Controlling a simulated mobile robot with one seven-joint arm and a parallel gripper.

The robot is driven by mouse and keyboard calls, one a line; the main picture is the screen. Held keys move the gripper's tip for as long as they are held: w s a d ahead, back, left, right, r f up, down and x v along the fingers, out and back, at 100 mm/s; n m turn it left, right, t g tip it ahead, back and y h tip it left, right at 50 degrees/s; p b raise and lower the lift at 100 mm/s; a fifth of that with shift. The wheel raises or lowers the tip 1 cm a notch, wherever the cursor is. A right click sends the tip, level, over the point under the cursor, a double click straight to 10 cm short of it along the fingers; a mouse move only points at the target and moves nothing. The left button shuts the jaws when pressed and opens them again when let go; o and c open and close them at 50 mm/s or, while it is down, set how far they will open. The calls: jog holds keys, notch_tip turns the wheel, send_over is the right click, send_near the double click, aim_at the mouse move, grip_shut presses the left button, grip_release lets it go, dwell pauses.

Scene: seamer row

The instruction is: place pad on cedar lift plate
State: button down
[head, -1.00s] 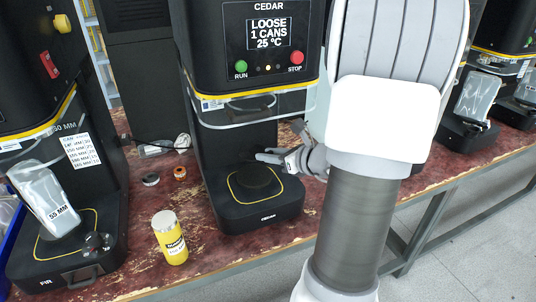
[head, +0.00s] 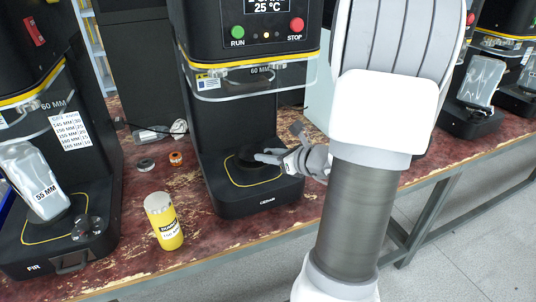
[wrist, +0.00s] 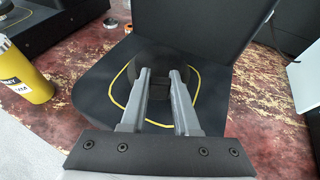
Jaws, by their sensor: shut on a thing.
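The Cedar machine (head: 207,150) stands in the middle of the head view, its guard raised. Its low black base carries a yellow outline around the round lift plate area. My gripper (head: 262,156) reaches in from the right, low over that area. In the wrist view my gripper (wrist: 160,78) has its two fingers nearly parallel with a narrow gap, shut on a dark round pad (wrist: 160,58). The pad lies inside the yellow outline as seen from the wrist. Black on black hides the lift plate's edge, and I cannot tell whether the pad touches it.
A yellow can (head: 164,221) stands on the worn red bench left of the Cedar base. A grey ring (head: 145,165) and an orange ring (head: 176,159) lie behind it.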

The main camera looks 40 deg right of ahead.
jog(key=shift+f+b, duration=0.6)
jog(key=shift+f, duration=0.05)
jog(key=c, duration=0.6)
grip_release()
jog(key=p+v, duration=0.4)
jog(key=v, duration=1.3)
jog(key=shift+s+p, duration=0.25)
jog(key=shift+p, duration=0.1)
jog(key=shift+w+r, duration=0.1)
